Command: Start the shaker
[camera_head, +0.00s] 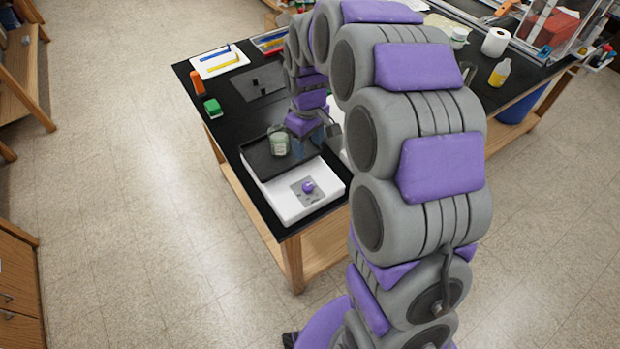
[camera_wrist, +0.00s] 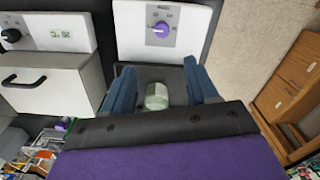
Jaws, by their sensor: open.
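The shaker (camera_head: 294,204) is a white box with a dark platform (camera_head: 262,160), near the table's front corner. A purple knob (camera_head: 308,187) sits on its grey control panel; it also shows in the wrist view (camera_wrist: 161,29). A jar with a pale green label (camera_head: 279,144) stands on the platform; it also shows in the wrist view (camera_wrist: 157,96). My gripper (camera_wrist: 156,82) is open, its blue fingers on either side of the jar in the picture, with visible space at both sides. Whether the fingers are down at the jar's height I cannot tell. The knob is beyond the fingertips.
A white device with a black knob (camera_wrist: 12,35) is at the left in the wrist view. A green item (camera_head: 212,106) and an orange item (camera_head: 197,83) lie near the table's left edge. A bottle (camera_head: 499,72) and paper roll (camera_head: 495,41) stand at the back right. Floor left of the table is clear.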

